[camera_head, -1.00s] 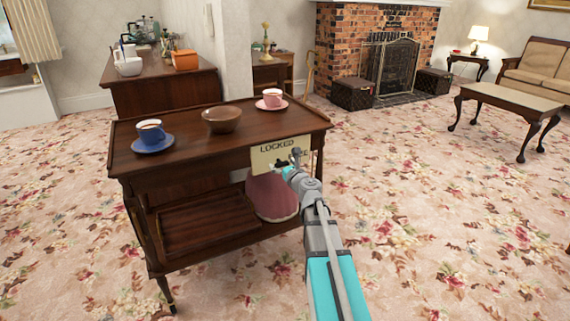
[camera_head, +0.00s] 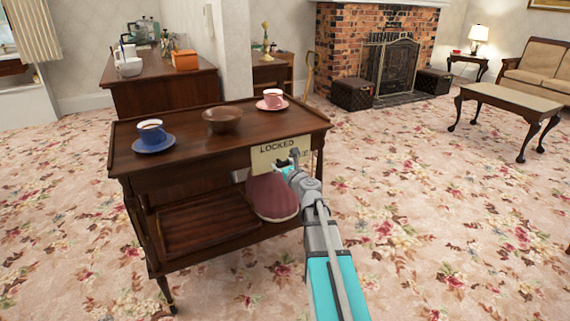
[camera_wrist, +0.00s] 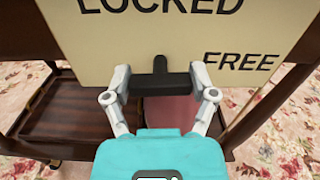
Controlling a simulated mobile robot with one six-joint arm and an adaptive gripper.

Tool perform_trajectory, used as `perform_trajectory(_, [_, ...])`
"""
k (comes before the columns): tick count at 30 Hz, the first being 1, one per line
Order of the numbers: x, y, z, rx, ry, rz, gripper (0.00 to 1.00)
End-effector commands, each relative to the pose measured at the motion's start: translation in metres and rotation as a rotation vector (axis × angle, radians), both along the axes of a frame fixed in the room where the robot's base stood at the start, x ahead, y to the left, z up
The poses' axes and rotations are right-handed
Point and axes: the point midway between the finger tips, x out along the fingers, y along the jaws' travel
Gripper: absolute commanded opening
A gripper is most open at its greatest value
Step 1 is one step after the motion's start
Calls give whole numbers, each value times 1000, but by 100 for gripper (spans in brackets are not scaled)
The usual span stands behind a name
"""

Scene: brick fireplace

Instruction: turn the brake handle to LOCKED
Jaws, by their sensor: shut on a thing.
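The brake handle (camera_wrist: 160,83) is a black bar with a short stub pointing up, in front of a cream sign plate (camera_wrist: 105,45). The plate reads LOCKED at the top and FREE at the right. The stub points up toward the LOCKED word. My gripper (camera_wrist: 160,75) is shut on the bar, one finger at each end. In the head view, my gripper (camera_head: 291,161) is at the plate (camera_head: 262,157) on the cart's front right and covers most of the handle and the FREE word.
The wooden cart (camera_head: 190,160) carries a blue cup (camera_head: 151,133), a brown bowl (camera_head: 222,122) and a pink cup (camera_head: 272,99) on top. A dark red object (camera_head: 272,200) sits on its lower shelf. Open flowered carpet (camera_head: 430,220) lies to the right.

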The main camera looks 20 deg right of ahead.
Motion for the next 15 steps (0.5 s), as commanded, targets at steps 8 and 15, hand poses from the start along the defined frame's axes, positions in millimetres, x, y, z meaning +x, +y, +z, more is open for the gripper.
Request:
perform_trajectory(8, [-1,2,0,-166,-6,3,26])
perform_trajectory(15, [-1,4,-1,-380,-12,4,26])
